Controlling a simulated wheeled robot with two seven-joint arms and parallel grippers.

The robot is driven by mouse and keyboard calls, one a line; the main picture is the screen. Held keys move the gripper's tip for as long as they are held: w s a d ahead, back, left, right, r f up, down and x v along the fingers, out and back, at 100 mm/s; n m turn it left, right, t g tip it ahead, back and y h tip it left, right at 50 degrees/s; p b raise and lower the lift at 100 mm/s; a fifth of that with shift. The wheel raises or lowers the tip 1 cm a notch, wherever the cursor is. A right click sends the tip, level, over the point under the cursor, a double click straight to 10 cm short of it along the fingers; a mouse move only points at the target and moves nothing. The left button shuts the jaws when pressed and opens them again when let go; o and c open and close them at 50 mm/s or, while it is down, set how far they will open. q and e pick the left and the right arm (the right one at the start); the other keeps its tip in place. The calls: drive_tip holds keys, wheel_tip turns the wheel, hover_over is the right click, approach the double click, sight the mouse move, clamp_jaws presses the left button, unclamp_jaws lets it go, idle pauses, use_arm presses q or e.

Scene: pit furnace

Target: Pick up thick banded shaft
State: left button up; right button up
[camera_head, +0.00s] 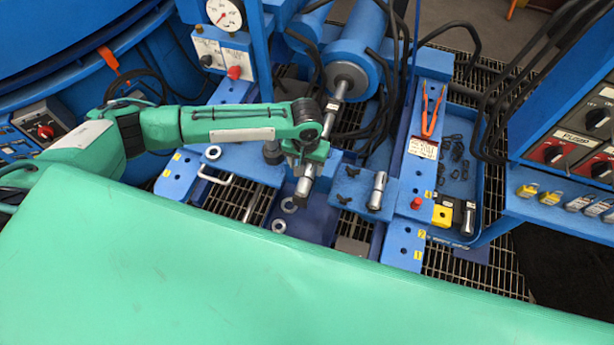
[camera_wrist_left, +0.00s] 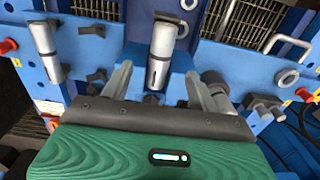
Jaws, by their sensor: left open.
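A thick silver shaft with a dark band (camera_head: 303,188) stands at the middle of the blue fixture. In the left wrist view the same shaft (camera_wrist_left: 161,52) shows between and beyond the fingertips. My left gripper (camera_head: 306,170) is open over it and hides its upper part in the head view. The fingers (camera_wrist_left: 158,74) lie on either side of the shaft with gaps; I cannot tell how deep they reach. A second, slimmer silver shaft (camera_head: 378,190) stands on the blue block to the right, and it also shows in the left wrist view (camera_wrist_left: 46,50). My right gripper is not in view.
Metal rings (camera_head: 279,226) lie near the banded shaft. A black round knob part (camera_head: 272,152) stands close left of my gripper. A blue cylinder with a rod (camera_head: 345,80) is behind. A blue tray (camera_head: 462,190) with small parts and orange tongs (camera_head: 432,110) are right.

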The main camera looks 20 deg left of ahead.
sight(305, 179)
use_arm(q)
wheel_tip(305, 179, down, 4)
drive_tip(key=shift+r, duration=0.15)
drive_tip(key=shift+f, duration=0.55)
wheel_tip(305, 179, down, 4)
drive_tip(key=shift+w+a+f, duration=0.1)
drive_tip(key=shift+a+f, duration=0.05)
drive_tip(key=shift+f, duration=0.05)
drive_tip(key=shift+c, duration=0.2)
drive_tip(key=c, duration=1.1)
clamp_jaws()
drive_tip(key=shift+r, duration=0.1)
drive_tip(key=shift+w, duration=0.1)
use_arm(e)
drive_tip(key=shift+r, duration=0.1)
